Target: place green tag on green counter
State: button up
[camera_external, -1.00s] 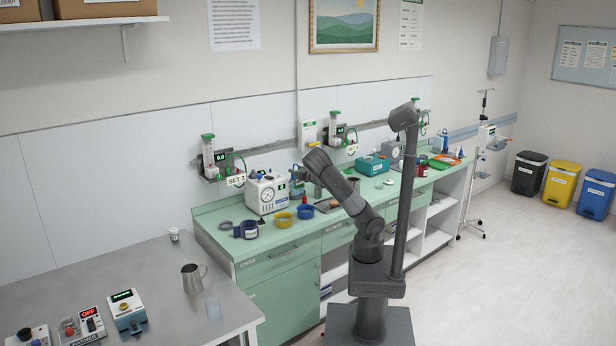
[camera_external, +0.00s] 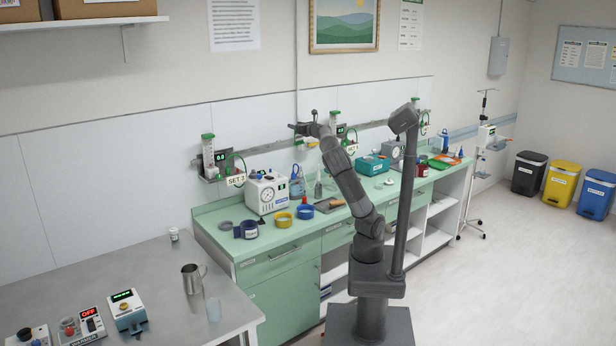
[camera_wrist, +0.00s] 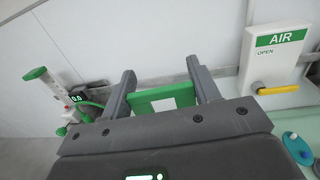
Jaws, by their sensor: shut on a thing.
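The green tag (camera_wrist: 165,98), a green frame with a pale centre, sits between the two fingers of my gripper (camera_wrist: 163,92) in the wrist view. My gripper is shut on it. In the external view my gripper (camera_external: 301,129) is raised near the back wall, above the rear of the green counter; I cannot make out the tag there. The green counter (camera_external: 290,233) runs along the wall, with a clear strip along its front edge.
A white AIR box (camera_wrist: 262,62) with a yellow lever is close on the right in the wrist view. A flowmeter (camera_wrist: 52,92) with a display and green hose is at left. A white machine (camera_external: 267,192), yellow ring (camera_external: 283,219) and blue ring (camera_external: 305,211) stand on the counter.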

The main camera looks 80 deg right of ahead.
jog(key=w+a+f+n+t+y, duration=0.1)
jog(key=w+a+f+n+y, duration=0.25)
jog(key=w+a, duration=0.45)
jog(key=w+a+f+n+t+y, duration=0.25)
jog(key=w+a+y, duration=0.2)
jog(key=w, duration=0.85)
jog(key=w+a+f+n+t+y, duration=0.1)
jog(key=w+a+f+n+y, duration=0.15)
jog(key=w+a, duration=0.55)
jog(key=w+a+r+n+g+y, duration=0.1)
jog(key=w+a+r+n+y, duration=0.15)
jog(key=a, duration=0.55)
jog(key=w+a+r+n+g+y, duration=0.1)
jog(key=w+a+r+y, duration=0.25)
jog(key=a, duration=0.55)
jog(key=w+a+r+n+g+y, duration=0.15)
jog(key=w+a+y, duration=0.25)
jog(key=a, duration=0.4)
notch_tip(320, 180, down, 32)
jog(key=shift+w+a+n+t, duration=0.15)
jog(key=shift+a+n+t, duration=0.05)
jog(key=shift+n+t, duration=0.15)
jog(key=shift+f, duration=0.15)
